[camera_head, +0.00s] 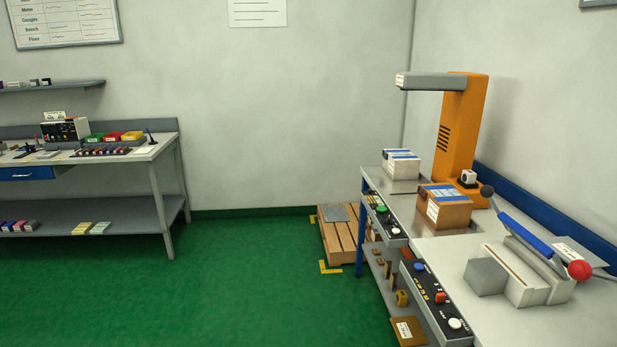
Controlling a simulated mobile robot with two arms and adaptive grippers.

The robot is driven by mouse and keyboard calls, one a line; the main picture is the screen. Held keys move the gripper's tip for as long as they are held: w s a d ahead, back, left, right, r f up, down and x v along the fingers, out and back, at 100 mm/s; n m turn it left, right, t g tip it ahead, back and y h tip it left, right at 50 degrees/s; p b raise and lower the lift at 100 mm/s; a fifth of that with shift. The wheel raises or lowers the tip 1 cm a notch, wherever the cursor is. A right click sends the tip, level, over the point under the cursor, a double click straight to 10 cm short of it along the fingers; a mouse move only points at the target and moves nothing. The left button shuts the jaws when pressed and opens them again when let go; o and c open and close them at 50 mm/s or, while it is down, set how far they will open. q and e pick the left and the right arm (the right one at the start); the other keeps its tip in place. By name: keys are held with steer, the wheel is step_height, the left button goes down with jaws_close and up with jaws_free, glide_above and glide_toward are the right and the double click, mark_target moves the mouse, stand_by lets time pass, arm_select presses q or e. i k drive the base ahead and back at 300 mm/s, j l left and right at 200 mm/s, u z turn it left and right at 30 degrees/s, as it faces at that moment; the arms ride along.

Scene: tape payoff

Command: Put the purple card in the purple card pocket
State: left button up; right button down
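I cannot pick out the purple card or the purple card pocket for sure. A row of small coloured pieces (104,151) lies on the left workbench (165,144), too small to tell apart. Several small purple, blue and red blocks (20,226) lie on that bench's lower shelf (140,216). Neither of my grippers shows in the head view.
Green, red and yellow bins (113,136) stand on the left bench. At right, a metal bench (470,258) carries an orange column (462,125), boxes (445,207) and a red-knobbed lever press (525,278). A wooden pallet (345,240) stands by the wall. Green floor (250,280) between is clear.

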mark_target(400, 164)
steer(key=i, duration=3.45)
steer(key=i+j+z, duration=0.1)
steer(key=i+z, duration=0.25)
steer(key=i, duration=0.15)
steer(key=i+j+z, duration=0.2)
steer(key=i+z, duration=0.15)
steer(key=i, duration=0.15)
